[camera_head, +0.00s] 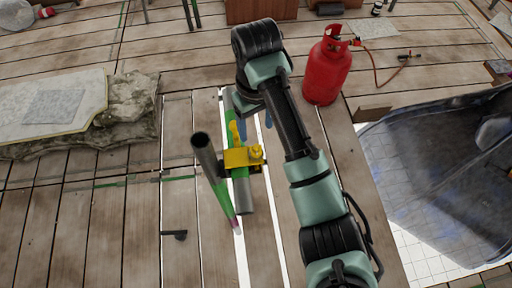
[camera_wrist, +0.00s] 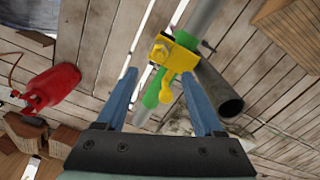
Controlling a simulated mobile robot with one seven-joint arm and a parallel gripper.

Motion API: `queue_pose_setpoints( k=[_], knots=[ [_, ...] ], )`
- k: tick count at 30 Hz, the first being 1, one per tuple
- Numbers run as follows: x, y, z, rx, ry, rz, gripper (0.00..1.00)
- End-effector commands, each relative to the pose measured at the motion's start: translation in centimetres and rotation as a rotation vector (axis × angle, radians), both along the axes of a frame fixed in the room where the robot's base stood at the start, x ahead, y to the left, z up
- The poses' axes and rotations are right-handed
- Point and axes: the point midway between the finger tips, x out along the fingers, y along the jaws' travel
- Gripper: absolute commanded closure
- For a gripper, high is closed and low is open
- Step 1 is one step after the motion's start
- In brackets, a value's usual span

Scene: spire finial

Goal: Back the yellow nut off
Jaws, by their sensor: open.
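A yellow clamp (camera_head: 236,158) joins a grey pole and a green-marked pole over the deck; the wrist view shows the clamp (camera_wrist: 183,61) just beyond my fingertips. A yellow bolt-like piece (camera_head: 234,130) sticks out from it on the gripper side; it also shows in the wrist view (camera_wrist: 166,92), between the fingers. A small yellow knob (camera_head: 257,153) sits on the clamp's right. I cannot tell surely which piece is the nut. My gripper (camera_wrist: 160,76) is open, its blue fingers apart on either side of the yellow piece, with no clear contact. In the head view my arm partly hides the gripper.
The grey pole (camera_head: 207,154) has an open end and stands tilted close to the clamp. A red gas cylinder (camera_head: 327,70) stands beyond my arm. A stone block (camera_head: 130,112) lies at left. A dark translucent sheet (camera_head: 440,160) covers the right. Deck boards have open gaps.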

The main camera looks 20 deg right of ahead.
Motion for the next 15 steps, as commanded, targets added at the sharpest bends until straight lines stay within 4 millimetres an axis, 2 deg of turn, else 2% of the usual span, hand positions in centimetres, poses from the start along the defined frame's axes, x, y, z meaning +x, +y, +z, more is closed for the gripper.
queue_pose_setpoints(
  k=[1,15],
  knots=[
    [0.0,0.1,-1.6,0.001,0.0,0.001,0.31],
    [0.0,0.0,-8.3,0.001,0.001,0.0,0.31]
  ],
)
